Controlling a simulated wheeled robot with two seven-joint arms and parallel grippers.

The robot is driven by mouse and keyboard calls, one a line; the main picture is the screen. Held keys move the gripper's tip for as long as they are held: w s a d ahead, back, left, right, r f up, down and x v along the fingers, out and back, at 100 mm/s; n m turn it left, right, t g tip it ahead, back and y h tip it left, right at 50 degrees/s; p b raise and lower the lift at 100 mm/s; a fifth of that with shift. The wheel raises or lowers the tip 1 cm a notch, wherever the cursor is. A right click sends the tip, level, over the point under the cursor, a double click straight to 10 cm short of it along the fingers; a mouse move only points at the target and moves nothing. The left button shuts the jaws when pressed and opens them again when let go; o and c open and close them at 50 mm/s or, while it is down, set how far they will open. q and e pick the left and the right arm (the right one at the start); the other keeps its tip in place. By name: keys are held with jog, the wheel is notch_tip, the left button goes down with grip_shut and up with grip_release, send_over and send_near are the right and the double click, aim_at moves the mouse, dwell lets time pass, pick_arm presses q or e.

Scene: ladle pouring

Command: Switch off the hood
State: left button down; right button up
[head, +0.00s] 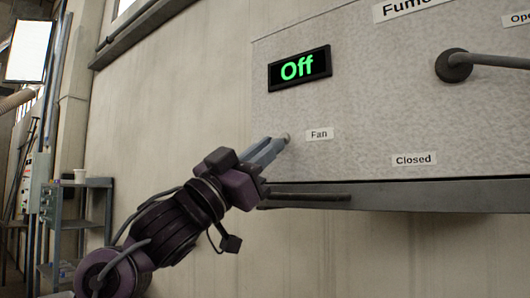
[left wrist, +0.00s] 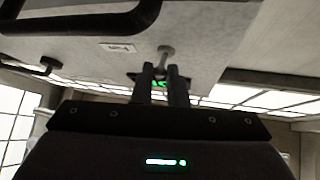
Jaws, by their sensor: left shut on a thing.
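The fume hood's grey front panel (head: 370,110) fills the right of the head view. A black display (head: 300,68) on it reads "Off" in green. My left gripper (head: 284,140) is at the small fan knob (head: 287,137), just left of the "Fan" label (head: 319,134), and its fingers are shut on the knob. In the left wrist view, the knob (left wrist: 166,52) on its stem shows at the tips of my left gripper's fingers (left wrist: 164,72). The fingers partly hide the green display behind them. My right gripper is not in view.
A grey handle bar (head: 495,61) with a dark round mount is at the hood's upper right, above a "Closed" label (head: 413,159). A dark ledge (head: 400,197) runs below the panel. A shelf rack (head: 80,215) stands far left.

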pick_arm(q)
jog(key=c, duration=1.4)
grip_release()
jog(key=shift+c, duration=0.2)
jog(key=b+v, duration=0.3)
jog(key=v, duration=0.5)
jog(key=shift+b, duration=0.4)
